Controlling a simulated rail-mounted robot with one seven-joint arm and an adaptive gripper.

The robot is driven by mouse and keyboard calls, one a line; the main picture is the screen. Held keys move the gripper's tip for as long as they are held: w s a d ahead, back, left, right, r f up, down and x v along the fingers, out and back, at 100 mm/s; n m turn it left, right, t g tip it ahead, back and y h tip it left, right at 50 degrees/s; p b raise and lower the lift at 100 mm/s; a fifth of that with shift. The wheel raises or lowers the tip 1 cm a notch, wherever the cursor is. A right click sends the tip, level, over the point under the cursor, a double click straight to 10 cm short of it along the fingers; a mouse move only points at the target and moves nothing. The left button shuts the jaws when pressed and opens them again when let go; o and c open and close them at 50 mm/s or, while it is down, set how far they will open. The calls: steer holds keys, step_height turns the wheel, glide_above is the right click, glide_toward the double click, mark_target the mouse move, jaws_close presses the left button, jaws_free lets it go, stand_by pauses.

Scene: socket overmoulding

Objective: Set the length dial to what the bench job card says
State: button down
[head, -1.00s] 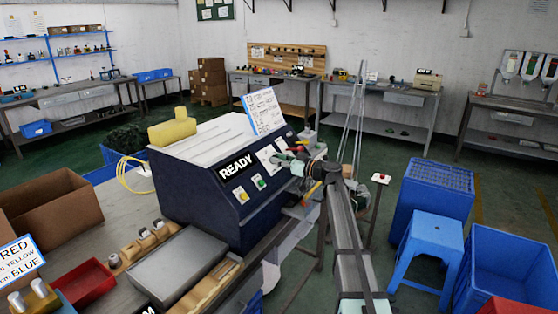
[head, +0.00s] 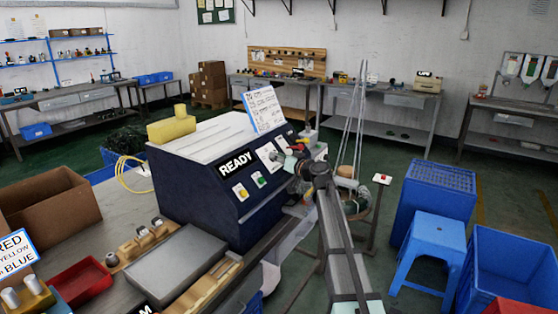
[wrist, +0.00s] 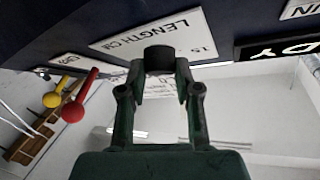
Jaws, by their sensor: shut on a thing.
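The length dial (wrist: 159,60) is a dark round knob on a white plate (wrist: 178,36) lettered LENGTH CM in the wrist view. My gripper (wrist: 160,78) has its green fingers shut on the knob from both sides. The dial's pointer and its setting cannot be read.
The machine (head: 190,195) shows READY above yellow and green buttons. Red and yellow knobbed levers (wrist: 75,110) are close beside my gripper in the wrist view. A colour sign (head: 17,255), a red tray (head: 82,283) and a cardboard box (head: 50,200) are on the bench at left.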

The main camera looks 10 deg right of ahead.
steer(key=m+h+p, duration=0.1)
steer(key=r+m+h+p, duration=0.1)
steer(key=m+p, duration=0.1)
steer(key=shift+s+a+t, duration=0.1)
steer(key=shift+a+t, duration=0.05)
steer(key=shift+t, duration=0.15)
steer(key=m+h+p, duration=0.1)
steer(key=m+p, duration=0.1)
steer(key=p, duration=0.2)
steer(key=shift+h, duration=0.4)
steer(key=m+h+p, duration=0.1)
steer(key=m+p, duration=0.1)
steer(key=p, duration=0.3)
steer(key=shift+a, duration=0.1)
steer(key=shift+m+h+p, duration=0.3)
steer(key=shift+p, duration=0.25)
steer(key=shift+f+m+p, duration=0.25)
steer(key=shift+m+p, duration=0.15)
steer(key=shift+p, duration=0.4)
steer(key=c, duration=0.8)
jaws_free()
steer(key=shift+f, duration=0.1)
